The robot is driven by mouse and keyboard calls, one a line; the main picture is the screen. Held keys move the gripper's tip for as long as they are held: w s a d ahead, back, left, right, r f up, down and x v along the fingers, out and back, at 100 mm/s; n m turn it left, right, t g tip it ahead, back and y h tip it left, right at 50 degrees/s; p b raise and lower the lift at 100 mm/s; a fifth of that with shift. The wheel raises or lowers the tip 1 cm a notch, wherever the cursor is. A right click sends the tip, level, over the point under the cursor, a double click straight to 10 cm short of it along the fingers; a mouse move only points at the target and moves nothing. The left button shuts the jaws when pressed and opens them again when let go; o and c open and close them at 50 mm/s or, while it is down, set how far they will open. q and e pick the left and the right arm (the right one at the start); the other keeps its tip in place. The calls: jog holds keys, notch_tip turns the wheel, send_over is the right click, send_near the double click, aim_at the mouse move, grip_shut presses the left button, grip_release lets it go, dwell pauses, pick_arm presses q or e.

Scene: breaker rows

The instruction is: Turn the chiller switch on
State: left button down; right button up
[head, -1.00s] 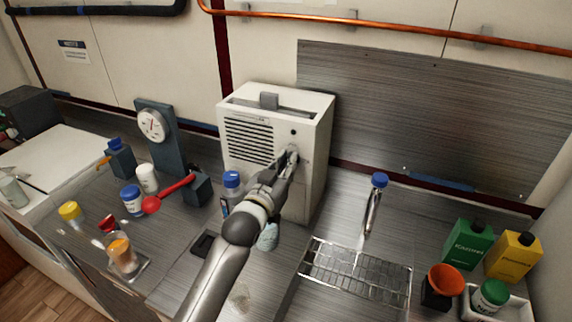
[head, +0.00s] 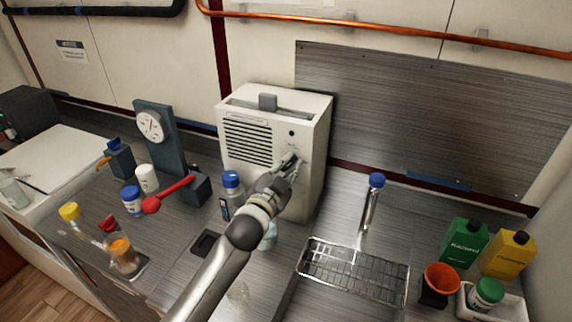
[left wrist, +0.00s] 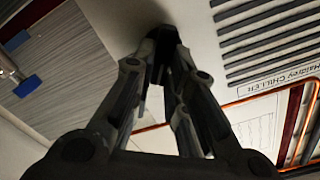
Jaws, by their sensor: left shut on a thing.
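The chiller (head: 247,115) is a white box with a slotted vent on its front, standing against the back wall. Its label with the word CHILLER (left wrist: 291,78) shows in the left wrist view. My left gripper (head: 291,164) is at the right part of the chiller's front, below a small dark round spot. In the left wrist view its fingers (left wrist: 162,42) come together against the white panel and are shut on the switch. The switch is mostly hidden by the fingertips, so its position cannot be read. My right gripper is not in view.
A gauge stand (head: 153,128) with a red lever (head: 172,193) stands left of the chiller. A blue-capped bottle (head: 232,185) is close to my left arm. A wire rack (head: 355,270) and green and yellow bottles are at the right. The steel counter beside the chiller is partly clear.

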pick_arm(q)
jog(key=m, duration=0.5)
jog(key=shift+s+d+f+m, duration=0.1)
jog(key=shift+d+f+m, duration=0.1)
jog(key=shift+m, duration=0.2)
jog(key=m, duration=0.3)
jog(key=m+p, duration=0.1)
jog(key=shift+f+m, duration=0.3)
jog(key=shift+m, duration=0.4)
jog(key=c, duration=1.4)
grip_release()
jog(key=shift+c, duration=0.2)
jog(key=shift+s, duration=0.1)
jog(key=v, duration=1.1)
jog(key=shift+s, duration=0.4)
